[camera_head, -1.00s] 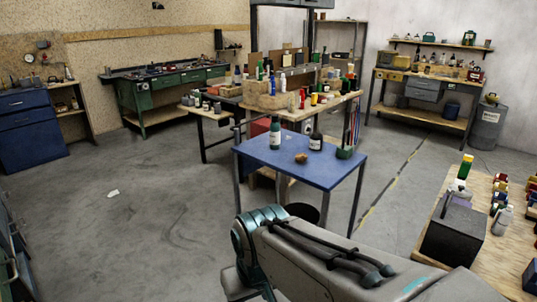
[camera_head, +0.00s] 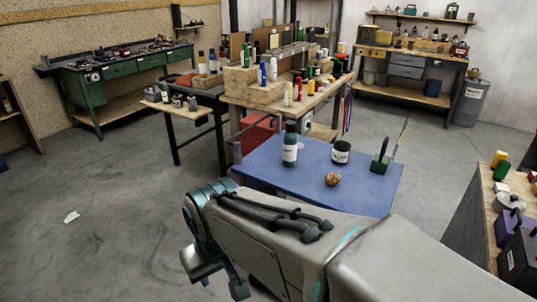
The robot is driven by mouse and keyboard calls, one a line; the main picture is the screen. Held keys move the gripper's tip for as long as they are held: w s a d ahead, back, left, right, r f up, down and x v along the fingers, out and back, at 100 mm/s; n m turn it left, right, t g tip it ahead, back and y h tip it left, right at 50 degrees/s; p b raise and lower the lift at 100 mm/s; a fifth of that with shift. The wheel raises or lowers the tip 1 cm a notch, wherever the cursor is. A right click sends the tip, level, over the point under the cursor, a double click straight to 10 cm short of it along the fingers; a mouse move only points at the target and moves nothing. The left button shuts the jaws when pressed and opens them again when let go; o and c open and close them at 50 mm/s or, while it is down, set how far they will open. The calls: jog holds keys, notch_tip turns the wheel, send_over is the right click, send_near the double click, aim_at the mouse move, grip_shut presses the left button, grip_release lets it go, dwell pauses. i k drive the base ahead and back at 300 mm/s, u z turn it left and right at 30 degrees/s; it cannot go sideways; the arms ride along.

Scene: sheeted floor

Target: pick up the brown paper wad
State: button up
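The brown paper wad (camera_head: 332,180) is a small crumpled ball on the blue table (camera_head: 262,169). It lies in front of a dark jar with a white label (camera_head: 341,152) and to the right of a dark green bottle (camera_head: 290,146). My grey arm fills the lower middle of the view, in front of the table, and hides the table's near part. My gripper's fingertips do not show clearly; only the teal and grey end parts of my arm show at the lower left of the table, apart from the wad.
A green block with an upright handle (camera_head: 381,159) stands at the table's right. A crowded wooden bench (camera_head: 290,105) is close behind. Another bench (camera_head: 478,222) with bottles and boxes stands at the right. White scrap (camera_head: 71,217) lies on the open floor at left.

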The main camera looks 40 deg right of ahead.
aim_at(331, 179)
jog(key=i, duration=0.9)
jog(key=z, duration=2.35)
jog(key=i, duration=0.5)
jog(key=u, duration=0.05)
